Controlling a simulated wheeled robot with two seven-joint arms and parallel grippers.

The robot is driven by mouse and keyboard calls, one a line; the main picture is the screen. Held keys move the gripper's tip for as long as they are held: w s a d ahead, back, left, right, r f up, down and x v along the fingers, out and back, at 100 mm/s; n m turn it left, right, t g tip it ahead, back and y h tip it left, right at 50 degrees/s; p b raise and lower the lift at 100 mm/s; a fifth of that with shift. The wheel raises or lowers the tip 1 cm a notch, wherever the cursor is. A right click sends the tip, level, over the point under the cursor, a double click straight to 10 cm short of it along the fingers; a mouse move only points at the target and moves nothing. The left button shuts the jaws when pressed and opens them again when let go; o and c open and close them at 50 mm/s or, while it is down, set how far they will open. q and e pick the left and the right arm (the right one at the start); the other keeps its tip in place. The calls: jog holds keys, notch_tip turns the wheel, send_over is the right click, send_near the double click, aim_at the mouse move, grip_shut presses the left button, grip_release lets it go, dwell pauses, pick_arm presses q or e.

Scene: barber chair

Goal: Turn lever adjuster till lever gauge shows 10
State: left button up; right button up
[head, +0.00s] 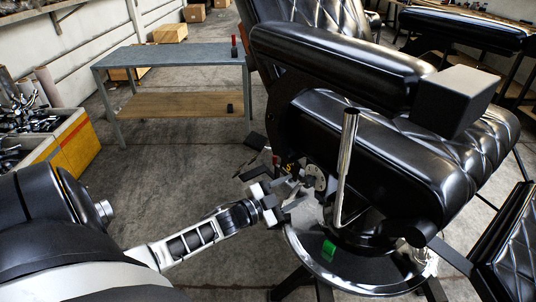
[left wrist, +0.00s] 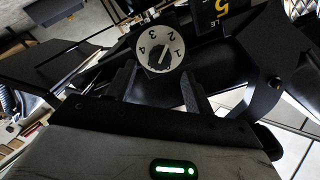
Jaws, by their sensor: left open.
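The lever adjuster is a round pale dial (left wrist: 160,48) marked 1 to 4 in the left wrist view, with a dark pointer mark near the 1. In the head view a small round disc (head: 320,178) on the chair's side looks like it. The lever gauge (left wrist: 215,14) is a dark panel with a yellow 5, cut off by the top edge; in the head view it is a small dark part with yellow (head: 289,168). My left gripper (head: 287,198) is open, its fingers (left wrist: 157,80) on either side just below the dial. I cannot tell whether they touch it.
The black barber chair (head: 370,155) fills the right. Its chrome lever (head: 345,165) stands upright close right of my left gripper. A round metal base (head: 350,272) with a green piece (head: 329,247) lies below. A grey workbench (head: 175,58) and a yellow bin (head: 75,150) stand left.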

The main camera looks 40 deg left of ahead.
pick_arm(q)
jog(key=s+a, duration=0.1)
jog(key=s, duration=0.6)
jog(key=shift+s+a, duration=0.2)
jog(key=shift+a, duration=0.05)
jog(key=shift+d, duration=0.1)
jog(key=s+d+f+n+g, duration=0.2)
jog(key=s+d, duration=0.4)
jog(key=d, duration=0.6)
jog(key=s+d+f+n+g, duration=0.1)
jog(key=s+d+n+g, duration=0.3)
jog(key=d, duration=0.8)
jog(key=shift+s+f+n+g, duration=0.4)
jog(key=shift+s+n, duration=0.3)
jog(key=shift+s, duration=0.3)
